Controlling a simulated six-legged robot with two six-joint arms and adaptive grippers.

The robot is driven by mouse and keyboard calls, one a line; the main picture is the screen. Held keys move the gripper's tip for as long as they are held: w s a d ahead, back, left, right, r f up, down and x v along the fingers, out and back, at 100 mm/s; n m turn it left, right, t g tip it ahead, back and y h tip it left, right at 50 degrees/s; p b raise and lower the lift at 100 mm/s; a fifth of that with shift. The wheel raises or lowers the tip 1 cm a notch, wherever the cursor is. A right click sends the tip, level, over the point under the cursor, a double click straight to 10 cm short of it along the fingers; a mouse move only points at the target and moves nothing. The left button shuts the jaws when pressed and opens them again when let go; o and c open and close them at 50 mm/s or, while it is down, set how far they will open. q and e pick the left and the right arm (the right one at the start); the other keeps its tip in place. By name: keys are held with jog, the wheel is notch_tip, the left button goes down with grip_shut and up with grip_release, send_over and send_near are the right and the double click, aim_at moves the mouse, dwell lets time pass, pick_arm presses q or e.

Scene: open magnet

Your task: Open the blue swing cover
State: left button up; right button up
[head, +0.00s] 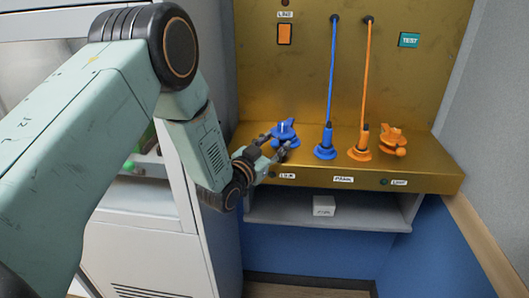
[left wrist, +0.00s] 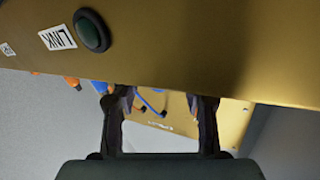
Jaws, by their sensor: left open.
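The blue swing cover (head: 285,130) looks like a small blue lobed piece on the left part of the gold ledge in the head view. I cannot tell from here how far it is swung. My left gripper (head: 274,147) is open, just in front of it and a little to its left, its fingers pointing toward it. I cannot tell whether they touch. In the left wrist view, the open fingers (left wrist: 162,101) have a blue cable (left wrist: 152,107) between and beyond them. The cover is not clear there. My right gripper is not in view.
A blue plug (head: 326,144) and an orange plug (head: 360,143) stand on the gold ledge (head: 330,177), with cables running up the back panel. An orange lobed piece (head: 393,140) sits further right. A small white box (head: 324,206) is on the shelf below.

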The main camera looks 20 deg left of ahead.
pick_arm(q)
jog(key=s+a, duration=0.2)
jog(key=s, duration=0.9)
jog(key=shift+s, duration=0.15)
